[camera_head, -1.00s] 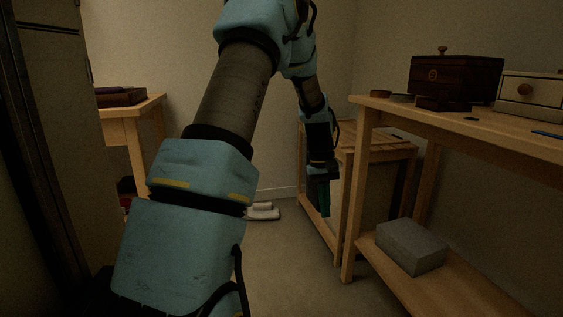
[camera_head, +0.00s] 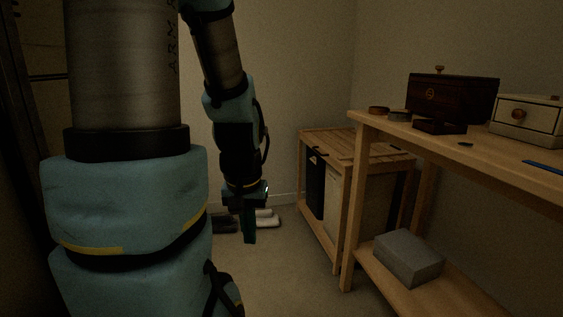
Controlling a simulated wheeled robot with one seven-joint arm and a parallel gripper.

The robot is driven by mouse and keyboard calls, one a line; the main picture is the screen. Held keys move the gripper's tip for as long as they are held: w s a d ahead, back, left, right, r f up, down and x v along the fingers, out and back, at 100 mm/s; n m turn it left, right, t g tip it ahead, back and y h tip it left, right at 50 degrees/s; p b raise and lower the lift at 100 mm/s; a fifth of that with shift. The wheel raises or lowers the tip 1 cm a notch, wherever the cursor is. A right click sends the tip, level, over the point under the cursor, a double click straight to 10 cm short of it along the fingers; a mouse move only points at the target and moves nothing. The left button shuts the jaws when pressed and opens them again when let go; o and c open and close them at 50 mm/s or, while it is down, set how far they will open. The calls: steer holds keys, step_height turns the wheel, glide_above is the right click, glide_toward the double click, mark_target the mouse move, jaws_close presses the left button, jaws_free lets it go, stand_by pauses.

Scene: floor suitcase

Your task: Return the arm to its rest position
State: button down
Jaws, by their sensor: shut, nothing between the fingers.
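My gripper (camera_head: 249,238) hangs at the end of my blue and dark arm, fingers pointing down, left of the middle of the picture. Its green fingers are together with nothing between them. It is seen in front of the open floor, left of the slatted wooden stand, and looks apart from everything around it. The thick lower part of my arm fills the left of the view and hides what is behind it. No suitcase can be made out.
A wooden bench (camera_head: 545,180) at the right bears a dark wooden box (camera_head: 455,98) and a cream drawer box (camera_head: 527,117). A grey box (camera_head: 407,257) lies on its lower shelf. A slatted stand (camera_head: 350,143) stands behind. White shoes (camera_head: 267,220) lie on the floor (camera_head: 285,275), which is clear in the middle.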

step_height(320, 180, up, 31)
steer(key=p, duration=2.9)
steer(key=shift+r+p, duration=0.2)
steer(key=shift+p, duration=0.2)
